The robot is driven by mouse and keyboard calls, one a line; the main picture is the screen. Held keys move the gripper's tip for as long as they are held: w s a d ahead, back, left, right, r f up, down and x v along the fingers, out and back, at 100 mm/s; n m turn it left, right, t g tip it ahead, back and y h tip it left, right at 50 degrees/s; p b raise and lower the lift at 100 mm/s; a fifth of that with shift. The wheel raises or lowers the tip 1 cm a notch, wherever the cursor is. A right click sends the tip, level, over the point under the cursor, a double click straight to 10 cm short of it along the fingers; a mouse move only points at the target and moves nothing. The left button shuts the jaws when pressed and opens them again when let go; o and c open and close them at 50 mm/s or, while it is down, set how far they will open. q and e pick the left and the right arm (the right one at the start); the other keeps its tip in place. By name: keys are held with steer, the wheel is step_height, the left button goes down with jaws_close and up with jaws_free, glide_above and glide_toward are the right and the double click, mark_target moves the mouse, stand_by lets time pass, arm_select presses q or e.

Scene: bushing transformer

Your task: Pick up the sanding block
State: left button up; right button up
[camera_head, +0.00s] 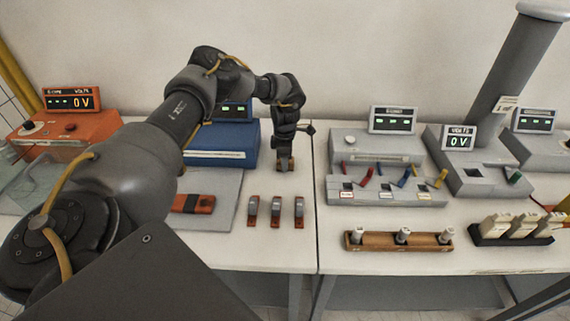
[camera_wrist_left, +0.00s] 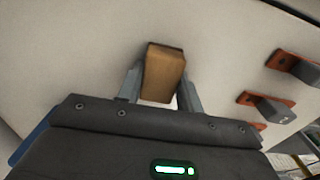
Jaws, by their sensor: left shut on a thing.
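The sanding block, a small brown wooden block (camera_wrist_left: 163,72), sits between the two fingers of my left gripper in the left wrist view. My left gripper (camera_head: 285,160) is shut on it and points down over the white table, behind the row of orange-and-grey clamp-like pieces. In the head view the block (camera_head: 290,165) shows only as a small brown patch at the fingertips. I cannot tell whether it touches the table. My right gripper is not in view.
Several orange-and-grey pieces (camera_head: 276,211) stand in front of the gripper. A blue meter box (camera_head: 222,146) is close on its left, and a grey terminal box (camera_head: 385,192) is on its right. A wooden rack (camera_head: 375,241) stands nearer the front. Bare table lies around the clamp-like pieces.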

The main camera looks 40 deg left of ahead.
arm_select(q)
steer(key=shift+w+r+b, duration=0.1)
steer(key=shift+r+b, duration=0.3)
steer(key=r, duration=0.1)
steer(key=r+b, duration=0.1)
steer(key=r, duration=0.1)
steer(key=shift+s+d, duration=0.2)
steer(key=shift+d, duration=0.05)
steer(key=s+d+r+b, duration=0.4)
steer(key=s+d+r, duration=0.5)
steer(key=s, duration=0.1)
steer(key=shift+w+r, duration=0.1)
